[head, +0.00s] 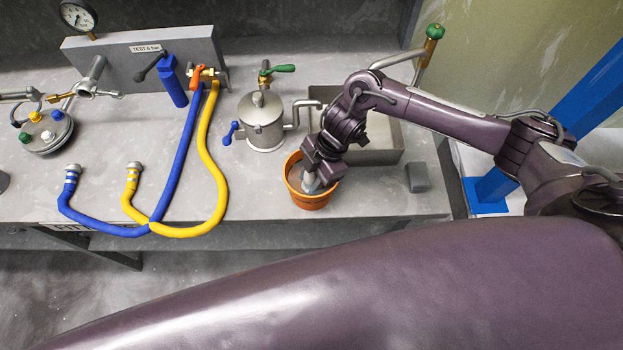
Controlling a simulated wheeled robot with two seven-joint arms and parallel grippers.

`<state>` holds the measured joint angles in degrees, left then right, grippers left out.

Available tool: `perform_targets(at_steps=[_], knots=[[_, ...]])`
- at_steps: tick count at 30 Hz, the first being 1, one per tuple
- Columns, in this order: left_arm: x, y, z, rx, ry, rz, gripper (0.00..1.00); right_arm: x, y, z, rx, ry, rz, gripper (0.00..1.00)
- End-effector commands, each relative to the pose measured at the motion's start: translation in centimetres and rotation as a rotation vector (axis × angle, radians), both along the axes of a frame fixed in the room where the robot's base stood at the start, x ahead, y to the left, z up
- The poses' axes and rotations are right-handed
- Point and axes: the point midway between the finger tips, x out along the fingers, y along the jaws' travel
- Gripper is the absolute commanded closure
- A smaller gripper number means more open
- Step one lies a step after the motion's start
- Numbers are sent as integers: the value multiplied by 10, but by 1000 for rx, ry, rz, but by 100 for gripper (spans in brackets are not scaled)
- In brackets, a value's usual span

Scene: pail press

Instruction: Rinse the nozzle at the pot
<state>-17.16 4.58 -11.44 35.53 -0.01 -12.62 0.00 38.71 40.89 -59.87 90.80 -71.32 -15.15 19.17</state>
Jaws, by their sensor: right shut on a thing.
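An orange pot (312,204) stands on the grey bench near its front edge, in front of a steel vessel. My right gripper (320,172) points down over the pot's mouth, shut on a pale grey nozzle (310,184). The nozzle's lower part is inside the pot's rim. The gripper hides much of the nozzle and part of the rim. I cannot tell whether the nozzle touches the pot or what the pot holds. My left gripper is not in view.
A steel vessel (262,122) with a green-handled valve stands behind the pot, and a steel sink (370,140) lies right of it. Blue (187,150) and yellow (209,160) hoses lie left. A grey block (417,178) sits at right. A gauge panel (150,60) stands behind.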

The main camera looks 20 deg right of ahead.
Motion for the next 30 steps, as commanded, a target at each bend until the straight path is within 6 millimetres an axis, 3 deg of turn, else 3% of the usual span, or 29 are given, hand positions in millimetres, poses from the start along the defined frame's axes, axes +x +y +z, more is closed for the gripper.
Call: perform_targets(at_steps=[1,8,18,30], knots=[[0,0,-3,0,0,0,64,-11,-5,-15,-17,27,0,90],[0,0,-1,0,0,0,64,-11,-5,-13,-17,27,0,90],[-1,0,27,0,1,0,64,-11,-4,18,-15,27,1,90],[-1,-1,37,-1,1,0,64,-8,-2,50,-9,18,3,90]])
